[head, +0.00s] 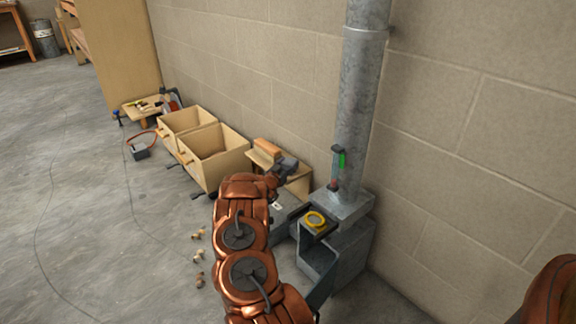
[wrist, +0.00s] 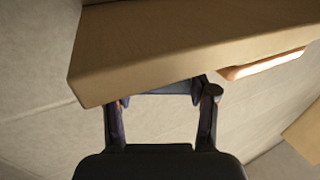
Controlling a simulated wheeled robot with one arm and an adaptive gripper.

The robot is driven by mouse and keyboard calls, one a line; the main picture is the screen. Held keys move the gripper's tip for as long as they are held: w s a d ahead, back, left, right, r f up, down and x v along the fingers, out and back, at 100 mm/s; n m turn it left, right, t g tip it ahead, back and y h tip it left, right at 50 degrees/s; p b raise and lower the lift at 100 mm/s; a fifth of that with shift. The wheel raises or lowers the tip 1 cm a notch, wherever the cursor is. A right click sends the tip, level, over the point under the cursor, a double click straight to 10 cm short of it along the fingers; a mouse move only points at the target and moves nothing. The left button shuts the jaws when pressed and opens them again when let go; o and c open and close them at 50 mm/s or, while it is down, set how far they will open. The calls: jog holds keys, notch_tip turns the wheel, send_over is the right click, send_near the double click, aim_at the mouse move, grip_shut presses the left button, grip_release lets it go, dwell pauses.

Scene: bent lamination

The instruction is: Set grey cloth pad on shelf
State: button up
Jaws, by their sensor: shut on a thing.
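My gripper (head: 284,168) is at the right end of a small wooden shelf (head: 301,183) by the wall. In the wrist view my gripper (wrist: 162,100) has its two fingers apart, with a thin dark grey strip (wrist: 160,90) between the tips. This looks like the grey cloth pad, seen edge-on; much of it is hidden. The shelf board (wrist: 180,45) fills the top of the wrist view and overlaps the pad's far side. I cannot tell whether pad and board touch.
A brown block (head: 267,147) lies on the shelf, left of my gripper. Two open wooden drawers (head: 218,165) stand further left. A metal post (head: 357,110) and a grey stand with a yellow ring (head: 315,219) are at right. Small pieces (head: 199,257) litter the floor.

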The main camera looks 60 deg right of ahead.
jog(key=shift+f, duration=0.15)
jog(key=o, duration=0.9)
